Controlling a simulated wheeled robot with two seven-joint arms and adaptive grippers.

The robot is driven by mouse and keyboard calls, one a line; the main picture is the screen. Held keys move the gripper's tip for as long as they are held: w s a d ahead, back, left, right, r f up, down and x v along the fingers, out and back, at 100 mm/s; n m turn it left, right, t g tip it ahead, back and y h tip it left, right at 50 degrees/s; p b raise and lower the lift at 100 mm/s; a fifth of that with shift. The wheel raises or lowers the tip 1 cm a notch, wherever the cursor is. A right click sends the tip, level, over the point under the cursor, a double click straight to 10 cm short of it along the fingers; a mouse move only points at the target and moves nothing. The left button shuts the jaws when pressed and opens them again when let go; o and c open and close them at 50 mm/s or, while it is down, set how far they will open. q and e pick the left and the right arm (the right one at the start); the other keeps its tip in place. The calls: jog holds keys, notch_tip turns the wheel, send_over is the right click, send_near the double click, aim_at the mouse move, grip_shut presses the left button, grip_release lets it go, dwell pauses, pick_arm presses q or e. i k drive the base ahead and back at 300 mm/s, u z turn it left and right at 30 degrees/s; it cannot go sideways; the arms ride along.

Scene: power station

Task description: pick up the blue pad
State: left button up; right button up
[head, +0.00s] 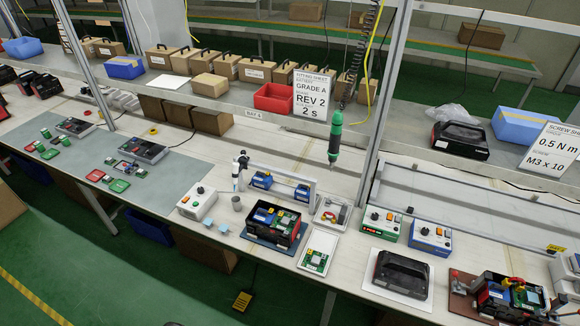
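Two small light-blue pads lie flat near the front edge of the workbench, left of the open battery case. One blue pad (208,222) is on the left, and the other blue pad (223,228) is just to its right. They are close together. A grey cup (237,203) stands just behind them, and a white control box (197,203) is behind and to the left. Neither of my grippers is in view.
The open black battery case (300,236) sits on a dark blue mat, with a white tray (318,248) to its right. A green screwdriver (335,138) hangs above the bench. A grey mat (150,190) with several parts covers the bench to the left.

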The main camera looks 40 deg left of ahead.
aim_at(223, 227)
jog(key=u, duration=1.45)
jog(key=k, duration=0.3)
jog(key=u, duration=1.75)
jog(key=i, duration=1.65)
jog(key=z, duration=1.05)
jog(key=i, duration=0.6)
jog(key=z, duration=0.65)
